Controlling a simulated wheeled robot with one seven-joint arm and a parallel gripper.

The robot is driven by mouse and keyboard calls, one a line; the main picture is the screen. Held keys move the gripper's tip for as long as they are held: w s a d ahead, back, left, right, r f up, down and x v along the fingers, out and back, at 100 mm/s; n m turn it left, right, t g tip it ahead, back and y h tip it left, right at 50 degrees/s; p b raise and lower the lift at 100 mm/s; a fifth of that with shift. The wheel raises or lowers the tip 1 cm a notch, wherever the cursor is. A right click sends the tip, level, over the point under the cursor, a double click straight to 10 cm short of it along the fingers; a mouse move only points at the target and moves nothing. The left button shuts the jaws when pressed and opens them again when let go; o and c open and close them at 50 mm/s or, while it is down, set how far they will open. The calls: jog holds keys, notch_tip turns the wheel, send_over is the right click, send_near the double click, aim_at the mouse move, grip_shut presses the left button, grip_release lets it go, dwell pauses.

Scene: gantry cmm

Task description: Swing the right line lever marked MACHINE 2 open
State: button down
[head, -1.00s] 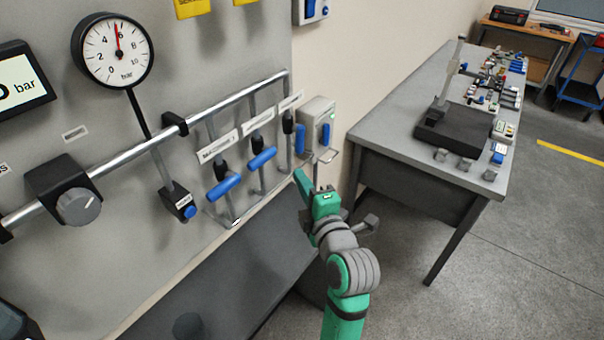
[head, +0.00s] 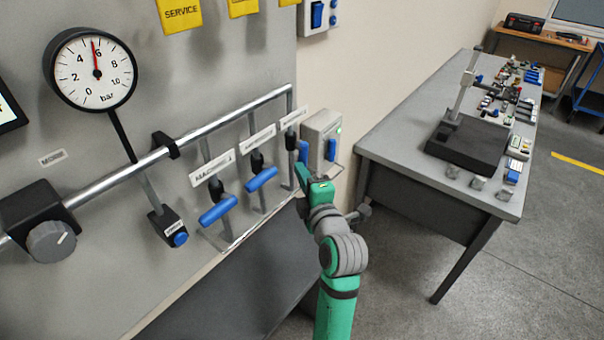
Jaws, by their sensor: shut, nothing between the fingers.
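Three line levers with blue handles hang below the chrome pipe on the grey panel. The right lever (head: 303,151) has its blue handle upright, beside its black valve body. Its white label (head: 294,117) is too small and slanted to read. The middle lever (head: 262,179) and left lever (head: 218,209) have their handles lying crosswise, slightly tilted. My gripper (head: 301,171) is shut and empty, its tip just below the right lever's handle in the picture. I cannot tell whether it touches the handle.
A grey box with a blue part (head: 331,150) is on the wall right of the levers. A workbench (head: 405,145) stands further right. A dark shelf (head: 220,290) lies below the panel. A gauge (head: 93,70) and a regulator knob (head: 50,241) are at left.

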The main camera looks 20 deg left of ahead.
jog(key=shift+w+d+f, duration=0.1)
jog(key=shift+w+f, duration=0.05)
jog(key=shift+w, duration=0.4)
jog(key=shift+d, duration=0.1)
